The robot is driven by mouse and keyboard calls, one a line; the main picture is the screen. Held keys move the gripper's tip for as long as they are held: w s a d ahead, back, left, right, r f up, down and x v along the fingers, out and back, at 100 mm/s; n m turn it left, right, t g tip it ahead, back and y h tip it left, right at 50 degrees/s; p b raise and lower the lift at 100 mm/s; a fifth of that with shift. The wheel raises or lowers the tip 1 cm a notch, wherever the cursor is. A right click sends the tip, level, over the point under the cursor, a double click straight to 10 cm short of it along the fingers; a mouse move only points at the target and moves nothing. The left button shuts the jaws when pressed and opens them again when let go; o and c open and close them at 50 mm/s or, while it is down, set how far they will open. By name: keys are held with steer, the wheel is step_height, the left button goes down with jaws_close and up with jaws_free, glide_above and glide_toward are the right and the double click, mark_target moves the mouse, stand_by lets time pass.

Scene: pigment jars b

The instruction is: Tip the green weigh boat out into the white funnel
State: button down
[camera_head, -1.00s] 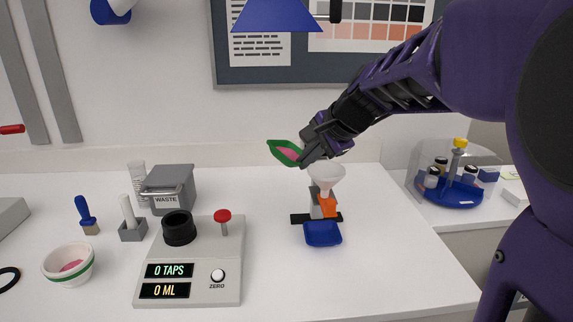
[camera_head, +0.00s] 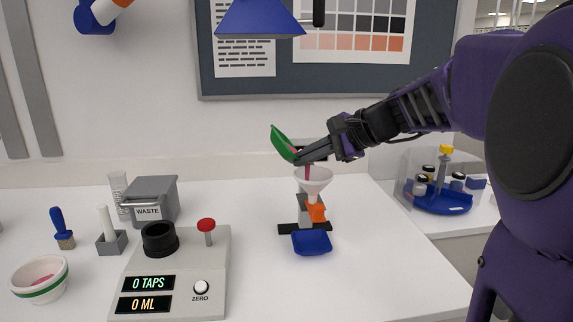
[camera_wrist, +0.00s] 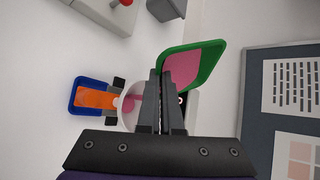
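My gripper (camera_head: 302,156) is shut on the edge of the green weigh boat (camera_head: 280,141) and holds it above the white funnel (camera_head: 314,181). The boat is steeply tilted. A thin pink stream (camera_head: 308,170) runs from it down to the funnel mouth. In the wrist view the boat (camera_wrist: 217,58) still holds pink powder (camera_wrist: 192,68) beyond my fingertips (camera_wrist: 163,76). Some pink also shows in the funnel (camera_wrist: 128,103), which my fingers partly hide. The funnel stands upright on its stand.
Below the funnel are an orange part (camera_head: 316,213) and a blue tray (camera_head: 312,243). Left stand a grey console (camera_head: 215,270), a waste bin (camera_head: 155,200) and a bowl (camera_head: 40,290). A blue lamp (camera_head: 258,20) hangs above. The table right of the funnel is clear.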

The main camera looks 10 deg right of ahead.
steer(key=d+m+t+y, duration=0.1)
steer(key=y, duration=0.1)
steer(key=d+m+y, duration=0.1)
steer(key=y, duration=0.2)
steer(key=shift+d+m+t, duration=0.1)
steer(key=shift+m+t, duration=0.3)
steer(key=m+t+y, duration=0.1)
steer(key=d+m+t+y, duration=0.1)
steer(key=m+t+y, duration=0.1)
steer(key=m+y, duration=0.1)
steer(key=shift+d+f+t, duration=0.35)
steer(key=shift+t, duration=0.05)
steer(key=shift+r, duration=0.1)
stand_by(0.4)
